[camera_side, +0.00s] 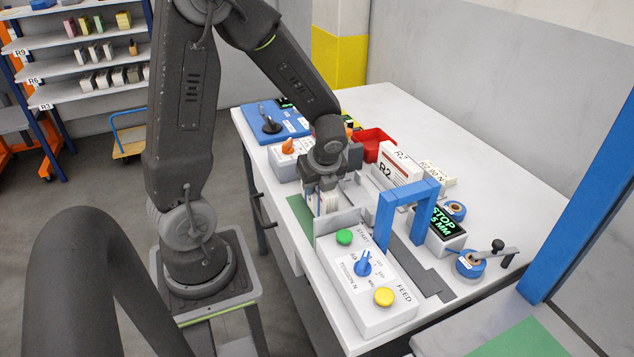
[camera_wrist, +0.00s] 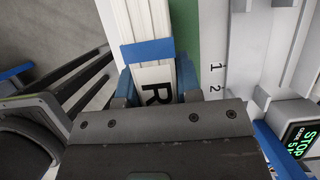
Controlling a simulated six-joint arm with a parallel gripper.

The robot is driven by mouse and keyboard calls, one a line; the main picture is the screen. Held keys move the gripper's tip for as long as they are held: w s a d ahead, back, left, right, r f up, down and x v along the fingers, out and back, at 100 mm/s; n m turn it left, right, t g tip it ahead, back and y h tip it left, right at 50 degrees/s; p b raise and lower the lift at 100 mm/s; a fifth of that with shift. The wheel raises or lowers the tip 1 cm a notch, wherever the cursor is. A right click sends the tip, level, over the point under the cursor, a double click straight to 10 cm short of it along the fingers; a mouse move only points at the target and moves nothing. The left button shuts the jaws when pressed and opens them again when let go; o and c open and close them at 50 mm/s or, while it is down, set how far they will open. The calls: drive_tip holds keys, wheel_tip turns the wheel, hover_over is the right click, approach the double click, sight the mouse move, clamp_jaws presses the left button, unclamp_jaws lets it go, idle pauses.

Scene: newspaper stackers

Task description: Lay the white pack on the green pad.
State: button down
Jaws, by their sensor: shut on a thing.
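My gripper (camera_side: 326,196) is shut on the white pack (camera_side: 329,205), a stack of white layers with a blue band. In the wrist view the pack (camera_wrist: 152,22) lies between the fingers (camera_wrist: 154,88), with its blue band and a black letter R showing. The green pad (camera_side: 300,212) lies on the table at the left edge below my gripper. In the wrist view a strip of the pad (camera_wrist: 188,30) shows along the pack's right side. The rest of it is hidden. I cannot tell whether the pack touches the pad.
A control box (camera_side: 365,283) with green, blue and yellow controls stands in front, with a blue arch (camera_side: 408,199) behind it. A white R2 box (camera_side: 399,163), a red bin (camera_side: 374,143) and a blue case (camera_side: 274,121) stand farther back. Another green patch (camera_side: 524,341) is at lower right.

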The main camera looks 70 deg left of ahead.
drive_tip(key=shift+f, duration=0.55)
drive_tip(key=c, duration=0.7)
unclamp_jaws()
drive_tip(key=v, duration=1.3)
drive_tip(key=shift+d+r, duration=0.15)
drive_tip(key=shift+r, duration=0.05)
drive_tip(key=s+d+r+n+t+h, duration=0.1)
drive_tip(key=s+d+r+n+t, duration=0.1)
drive_tip(key=n, duration=0.4)
drive_tip(key=s+d+r+n+t+h, duration=0.1)
drive_tip(key=s+d+r+n+h, duration=0.1)
drive_tip(key=d+n, duration=0.3)
drive_tip(key=s+d+r+n+t+h, duration=0.1)
drive_tip(key=s+d+r+n+t, duration=0.1)
drive_tip(key=s+d+n, duration=0.2)
drive_tip(key=shift+r+n+t, duration=0.25)
drive_tip(key=shift+n+t, duration=0.05)
drive_tip(key=shift+n, duration=1.2)
